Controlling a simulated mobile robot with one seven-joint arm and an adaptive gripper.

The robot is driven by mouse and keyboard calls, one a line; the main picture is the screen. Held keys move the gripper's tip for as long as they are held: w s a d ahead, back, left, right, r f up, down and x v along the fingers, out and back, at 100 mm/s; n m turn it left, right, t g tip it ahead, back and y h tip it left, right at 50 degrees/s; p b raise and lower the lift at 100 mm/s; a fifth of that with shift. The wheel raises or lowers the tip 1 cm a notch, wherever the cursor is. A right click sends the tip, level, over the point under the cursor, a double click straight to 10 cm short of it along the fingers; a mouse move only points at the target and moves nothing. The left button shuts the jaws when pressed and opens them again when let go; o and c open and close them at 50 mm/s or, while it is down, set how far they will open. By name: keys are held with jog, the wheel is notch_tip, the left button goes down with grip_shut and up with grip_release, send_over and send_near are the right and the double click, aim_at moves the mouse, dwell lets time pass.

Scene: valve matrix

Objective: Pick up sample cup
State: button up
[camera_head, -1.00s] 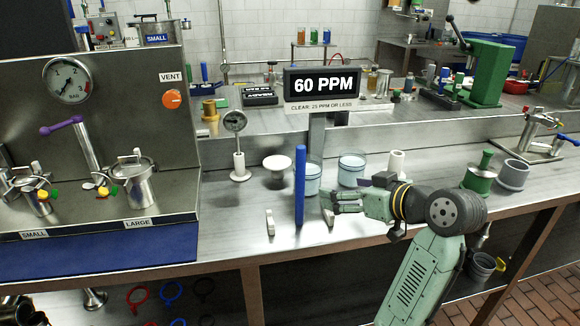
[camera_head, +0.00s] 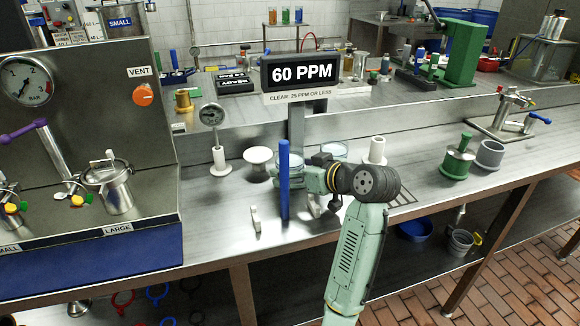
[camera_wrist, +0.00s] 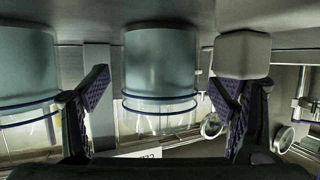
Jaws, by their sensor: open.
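In the wrist view, which appears upside down, a clear sample cup (camera_wrist: 160,70) with pale blue-green liquid and a blue rim band stands between the open fingers of my gripper (camera_wrist: 163,100). Gaps show on both sides, so neither finger visibly touches it. A second similar cup (camera_wrist: 28,75) is at the left of that view. In the head view, one cup (camera_head: 290,160) shows partly behind my arm and the blue post, and the other cup (camera_head: 333,150) is just right of it. My gripper's fingers are partly hidden there by the blue post.
A tall blue post (camera_head: 284,180) stands in front of my gripper. A white round-topped stand (camera_head: 258,157), a gauge (camera_head: 212,116) and a white cylinder (camera_head: 376,150) are nearby. The display (camera_head: 299,72) reads 60 PPM.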

jog(key=shift+x, duration=1.1)
jog(key=c, duration=1.4)
jog(key=shift+c, duration=0.2)
jog(key=shift+r, duration=0.1)
